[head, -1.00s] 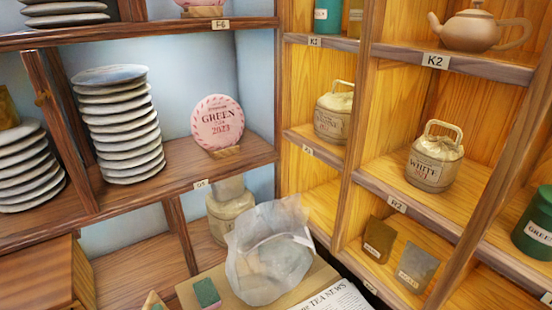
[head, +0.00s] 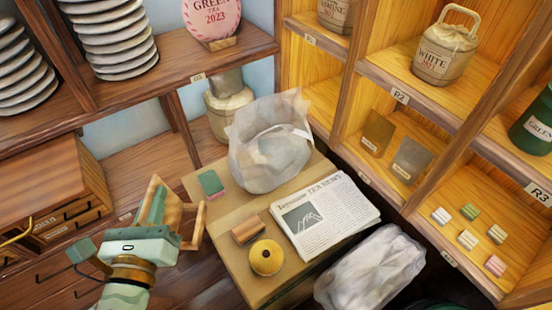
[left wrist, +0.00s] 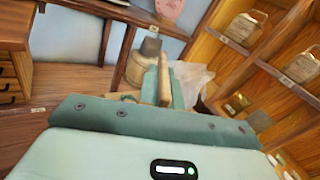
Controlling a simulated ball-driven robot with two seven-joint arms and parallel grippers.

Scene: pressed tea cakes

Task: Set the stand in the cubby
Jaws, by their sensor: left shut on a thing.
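My left gripper (head: 160,222) is shut on a wooden stand (head: 193,228), a small brown frame with slanted bars. It holds the stand up at the left side of the crate or box, in front of the lower shelves. In the left wrist view, part of the stand (left wrist: 165,82) shows upright between the green fingers. Behind the gripper in the head view is an empty cubby (head: 140,178) under the shelf with the stacked cakes. Which cubby is meant cannot be told. My right gripper is not in view.
A cardboard box (head: 230,262) bears a plastic bag (head: 268,150), a newspaper (head: 325,218), a yellow round thing (head: 266,257) and small blocks. A clear bag (head: 370,268) lies beside it. A drawer cabinet (head: 45,190) is at left. A jar (head: 232,110) fills the neighbouring cubby.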

